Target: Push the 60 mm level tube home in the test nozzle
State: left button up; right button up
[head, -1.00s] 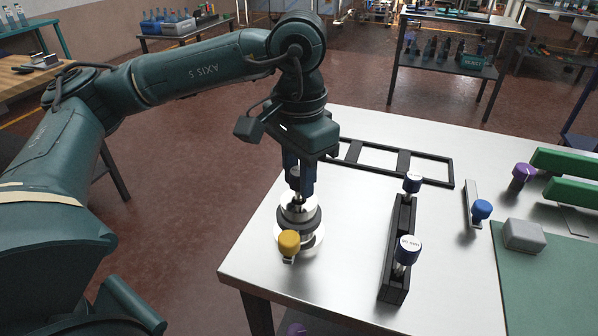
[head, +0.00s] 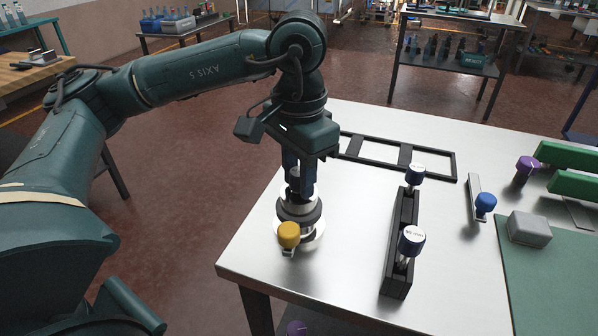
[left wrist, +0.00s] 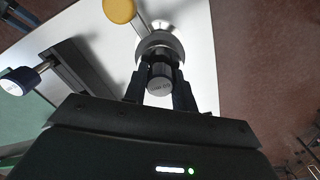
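The test nozzle (head: 300,221) is a stepped metal and dark round piece near the table's left edge, with a yellow knob (head: 289,235) at its front. It also shows in the left wrist view (left wrist: 160,42). My left gripper (head: 300,192) is directly above it, pointing down, its fingers either side of the level tube's dark cap (left wrist: 160,86). The fingers appear shut on the tube, which stands upright in the nozzle's top. The cap's label is too blurred to read surely. The tube's lower end is hidden. My right gripper is not in view.
A black rack (head: 400,245) holds two blue-capped tubes to the right. A black frame (head: 432,160) lies behind it. A blue-knobbed metal piece (head: 484,204), a grey block (head: 529,230) and a green mat (head: 555,280) are farther right. Bare table lies between nozzle and rack.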

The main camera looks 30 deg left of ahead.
pick_arm(q)
jog(key=o, duration=0.5)
notch_tip(320, 180, up, 13)
jog(key=p, duration=0.2)
jog(key=shift+r+p, duration=0.15)
jog(key=shift+p, duration=0.15)
